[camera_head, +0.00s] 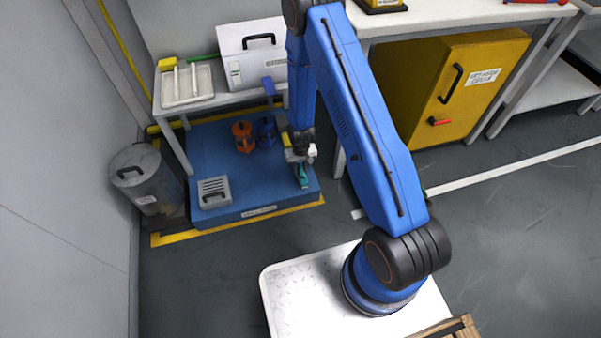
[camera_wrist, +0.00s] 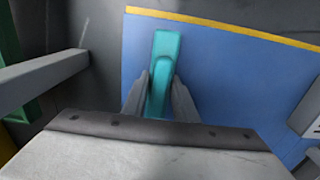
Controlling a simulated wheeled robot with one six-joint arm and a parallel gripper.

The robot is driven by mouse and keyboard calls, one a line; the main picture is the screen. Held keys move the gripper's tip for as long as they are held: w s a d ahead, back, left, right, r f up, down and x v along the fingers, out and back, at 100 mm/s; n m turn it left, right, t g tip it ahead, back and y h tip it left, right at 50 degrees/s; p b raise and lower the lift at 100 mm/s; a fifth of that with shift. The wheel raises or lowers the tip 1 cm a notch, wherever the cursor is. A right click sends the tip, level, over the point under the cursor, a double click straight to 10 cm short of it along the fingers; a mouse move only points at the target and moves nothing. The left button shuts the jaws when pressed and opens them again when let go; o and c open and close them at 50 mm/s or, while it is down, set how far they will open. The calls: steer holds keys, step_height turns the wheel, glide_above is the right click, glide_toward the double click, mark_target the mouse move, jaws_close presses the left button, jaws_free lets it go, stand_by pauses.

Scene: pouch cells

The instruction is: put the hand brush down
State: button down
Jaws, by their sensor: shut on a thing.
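The hand brush is teal. Its handle (camera_wrist: 165,48) shows between the two fingers of my gripper (camera_wrist: 160,92) in the wrist view. My gripper is shut on it. In the head view the teal brush (camera_head: 302,175) is below my gripper (camera_head: 299,157), over the right part of the blue platform (camera_head: 232,185). I cannot tell whether the brush touches the platform. Its bristles are not clear in either view.
An orange object (camera_head: 243,138) and a dark blue object (camera_head: 266,132) stand on the platform behind, left of my gripper. A grey slotted box (camera_head: 214,192) sits at its front left. A bench leg (camera_wrist: 45,82) is close by. The platform's middle is clear.

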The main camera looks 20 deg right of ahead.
steer(key=shift+f, duration=0.55)
steer(key=c, duration=1.4)
jaws_free()
steer(key=shift+f, duration=0.1)
